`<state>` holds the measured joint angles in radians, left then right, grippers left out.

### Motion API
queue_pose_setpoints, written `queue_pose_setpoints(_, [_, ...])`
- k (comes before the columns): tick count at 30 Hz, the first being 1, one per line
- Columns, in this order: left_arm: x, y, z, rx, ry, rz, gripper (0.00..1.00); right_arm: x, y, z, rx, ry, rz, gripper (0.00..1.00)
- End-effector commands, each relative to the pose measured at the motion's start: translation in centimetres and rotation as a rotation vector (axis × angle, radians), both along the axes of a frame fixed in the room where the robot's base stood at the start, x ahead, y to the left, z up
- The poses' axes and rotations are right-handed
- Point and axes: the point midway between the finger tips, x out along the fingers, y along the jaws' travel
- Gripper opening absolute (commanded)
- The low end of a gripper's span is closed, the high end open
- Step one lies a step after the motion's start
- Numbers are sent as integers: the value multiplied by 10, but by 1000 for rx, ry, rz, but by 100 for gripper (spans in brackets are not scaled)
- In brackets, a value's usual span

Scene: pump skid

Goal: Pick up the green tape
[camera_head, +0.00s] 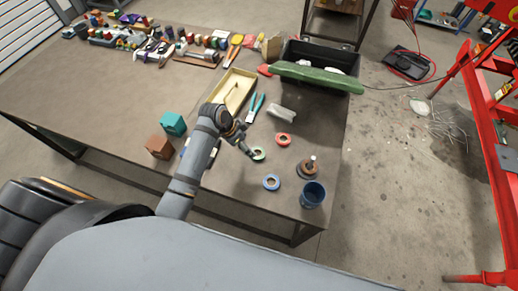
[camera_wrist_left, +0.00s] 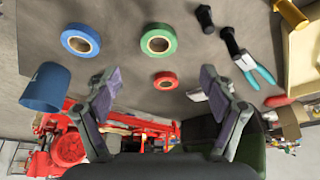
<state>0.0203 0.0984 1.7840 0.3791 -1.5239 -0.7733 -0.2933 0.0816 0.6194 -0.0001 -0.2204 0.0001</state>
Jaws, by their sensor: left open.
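The green tape (camera_head: 258,154) is a small ring lying flat on the table, right at my left gripper (camera_head: 249,147) in the head view. In the left wrist view the green tape (camera_wrist_left: 158,28) shows whole, with a tan core. There my left gripper (camera_wrist_left: 158,76) is open, its two fingers wide apart with nothing held. The green tape appears above the fingertips in that picture, between their lines and apart from both. My right gripper is in neither view.
Red tape (camera_head: 283,139) and blue tape (camera_head: 271,182) lie close by. A blue cup (camera_head: 313,194) and a brown spool (camera_head: 308,169) stand near the table's right edge. Teal-handled pliers (camera_head: 255,107), a yellow tray (camera_head: 224,91) and a black crate (camera_head: 302,46) are farther back.

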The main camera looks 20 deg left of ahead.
Motion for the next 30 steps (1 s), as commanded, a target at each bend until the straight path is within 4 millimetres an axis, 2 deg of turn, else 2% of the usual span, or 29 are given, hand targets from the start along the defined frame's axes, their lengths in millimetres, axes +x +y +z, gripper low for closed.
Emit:
queue_pose_setpoints(1, [1, -3, -7, -3, 5, 1, 83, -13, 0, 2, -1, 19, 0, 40])
queue_pose_setpoints(3, [5, -8, -19, -3, 5, 0, 83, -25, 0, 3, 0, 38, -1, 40])
queue_pose_setpoints(6, [10, -11, -32, -3, 2, 1, 83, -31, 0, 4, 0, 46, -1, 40])
queue_pose_setpoints(8, [11, -13, -38, -2, 0, 1, 83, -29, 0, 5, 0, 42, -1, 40])
queue_pose_setpoints(16, [14, -18, -51, -2, 3, 1, 83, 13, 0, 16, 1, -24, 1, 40])
queue_pose_setpoints(20, [20, -25, -71, -2, 4, 2, 83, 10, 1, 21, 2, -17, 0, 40])
queue_pose_setpoints(24, [24, -29, -86, 0, 0, 1, 83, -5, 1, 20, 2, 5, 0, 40])
queue_pose_setpoints(30, [24, -29, -89, 0, 0, 1, 83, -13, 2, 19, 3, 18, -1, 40])
